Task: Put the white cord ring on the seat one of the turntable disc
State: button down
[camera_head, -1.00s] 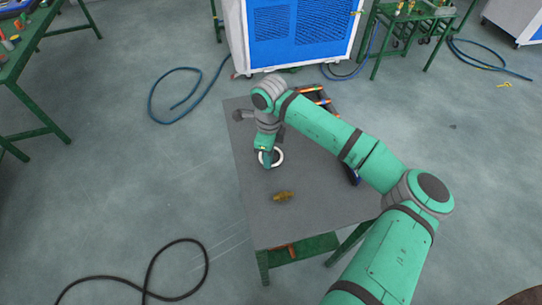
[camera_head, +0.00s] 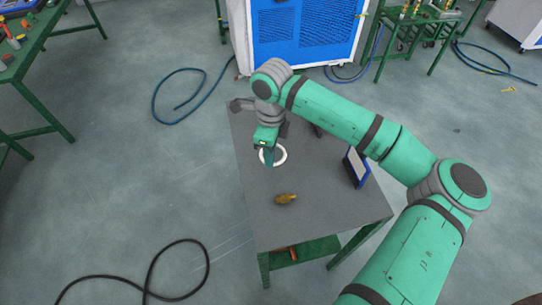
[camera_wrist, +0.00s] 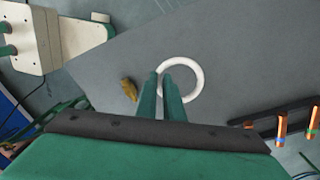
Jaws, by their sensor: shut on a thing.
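The white cord ring (camera_head: 285,156) is held at the tips of my gripper (camera_head: 268,161), over the grey table top. In the wrist view the ring (camera_wrist: 201,82) sits at the fingertips, and its left side passes at my gripper's narrow green fingers (camera_wrist: 160,78). My gripper is shut on the ring. The small gap between ring and table is hard to judge. I cannot make out the turntable disc or its seat one in either view.
The grey table (camera_head: 325,213) bears a brass fitting (camera_head: 286,198) and a blue-edged tablet-like panel (camera_head: 356,167). A blue-and-white cabinet (camera_head: 300,35) stands behind. The table's front is mostly bare.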

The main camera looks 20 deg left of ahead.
jog(key=s+d+r, duration=0.2)
jog(key=s+r, duration=0.3)
jog(key=s, duration=0.5)
jog(key=shift+d+r, duration=0.3)
jog(key=shift+r, duration=0.1)
